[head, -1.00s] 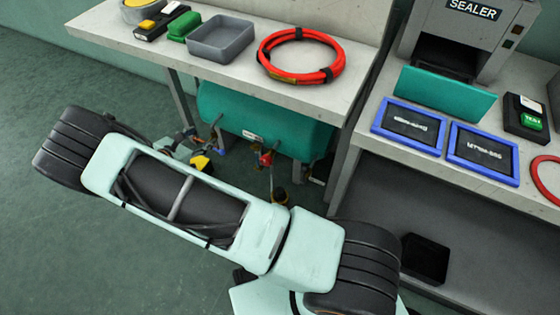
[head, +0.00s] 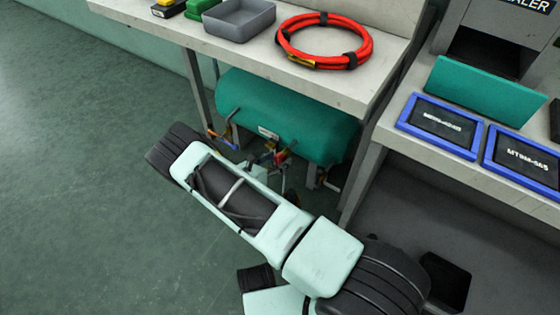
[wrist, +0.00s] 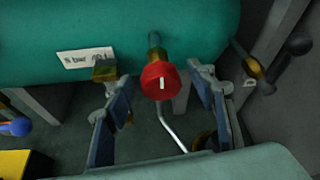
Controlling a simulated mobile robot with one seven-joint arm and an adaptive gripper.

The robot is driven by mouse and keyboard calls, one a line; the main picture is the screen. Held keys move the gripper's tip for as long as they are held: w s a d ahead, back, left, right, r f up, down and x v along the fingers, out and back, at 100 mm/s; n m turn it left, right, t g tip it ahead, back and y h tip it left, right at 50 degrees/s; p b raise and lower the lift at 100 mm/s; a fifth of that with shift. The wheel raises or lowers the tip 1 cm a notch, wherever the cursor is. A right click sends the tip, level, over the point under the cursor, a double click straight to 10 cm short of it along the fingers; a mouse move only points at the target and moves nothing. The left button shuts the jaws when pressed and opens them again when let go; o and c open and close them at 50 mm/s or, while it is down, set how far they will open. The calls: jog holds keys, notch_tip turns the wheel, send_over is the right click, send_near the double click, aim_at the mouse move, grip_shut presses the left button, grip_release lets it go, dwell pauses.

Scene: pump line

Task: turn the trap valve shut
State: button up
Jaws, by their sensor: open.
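A red round knob (wrist: 160,82) with a white mark sits on a stem under the teal tank (wrist: 120,30). In the wrist view my gripper (wrist: 163,98) is open, with one finger on each side of the knob and gaps between. I see no contact. A black-handled lever with a brass fitting (wrist: 254,67) is to the right, and a blue handle (wrist: 15,127) is at the far left. No label shows which one is the trap valve. In the head view the tank (head: 285,115) is under the bench, and my arm hides most of the fittings.
A yellow block (wrist: 15,165) is at lower left. The bench top (head: 240,60) overhangs the tank and carries a red hose coil (head: 325,42) and grey tray (head: 239,20). Open floor (head: 90,170) lies left.

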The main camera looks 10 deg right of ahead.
jog(key=shift+x, duration=0.9)
jog(key=shift+c, duration=0.2)
jog(key=c, duration=1.1)
